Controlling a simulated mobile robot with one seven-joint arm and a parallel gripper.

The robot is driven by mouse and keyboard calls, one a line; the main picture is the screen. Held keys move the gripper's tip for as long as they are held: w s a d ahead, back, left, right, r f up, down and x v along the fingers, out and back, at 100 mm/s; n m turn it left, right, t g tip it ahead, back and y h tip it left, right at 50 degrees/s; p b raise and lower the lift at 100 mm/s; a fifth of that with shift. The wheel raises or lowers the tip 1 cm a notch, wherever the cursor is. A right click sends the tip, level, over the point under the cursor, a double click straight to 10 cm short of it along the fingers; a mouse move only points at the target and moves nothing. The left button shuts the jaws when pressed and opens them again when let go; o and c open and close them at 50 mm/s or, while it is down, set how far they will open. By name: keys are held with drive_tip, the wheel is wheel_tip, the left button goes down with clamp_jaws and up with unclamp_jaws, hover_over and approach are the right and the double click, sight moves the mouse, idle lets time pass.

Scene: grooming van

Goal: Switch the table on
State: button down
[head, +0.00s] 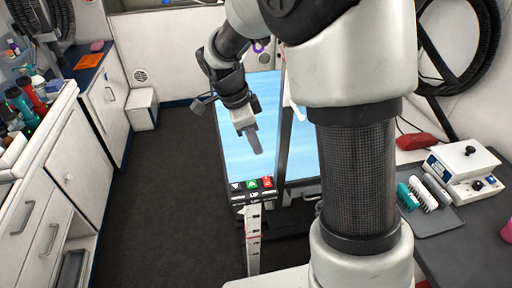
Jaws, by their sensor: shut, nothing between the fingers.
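The table (232,150) has a light blue top and stands in the middle of the head view, partly hidden behind my arm. A dark control panel (253,191) is on its near end, with a green button (251,184), a red button (267,182) and a dark button with a white mark (236,186) to their left. My gripper (257,152) is shut and empty. It points down over the blue top, farther back than the buttons in the picture and apart from them.
White cabinets (65,160) with a counter of bottles line the left. A grey side table (460,225) at the right holds a tray (432,211) with brushes and a white device (466,168). The dark floor (165,200) left of the table is clear.

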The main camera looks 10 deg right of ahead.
hover_over(266, 178)
drive_tip(key=a, duration=0.1)
wheel_tip(266, 178, down, 10)
drive_tip(key=shift+r, duration=0.1)
drive_tip(key=shift+f, duration=0.7)
